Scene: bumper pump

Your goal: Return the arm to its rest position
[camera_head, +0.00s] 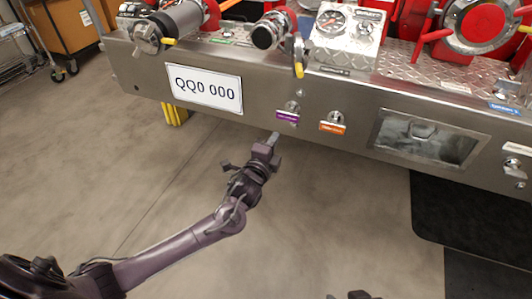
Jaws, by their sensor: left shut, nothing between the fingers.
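My left arm comes in from the lower left and reaches up toward the bumper. My left gripper (273,139) is shut and empty. In the picture its tip lies just below the bumper's lower edge, under the knob with the purple label; I cannot tell whether it touches the bumper. A small dark part at the bottom edge, right of the middle, seems to be mine; my right gripper's fingers cannot be made out there.
The steel bumper (145,82) crosses the top, with a plate (203,89) reading "QQ0 000", a purple-labelled knob (291,108), an orange-labelled knob (333,119) and a gauge (331,21). A dark mat (450,210) lies right.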

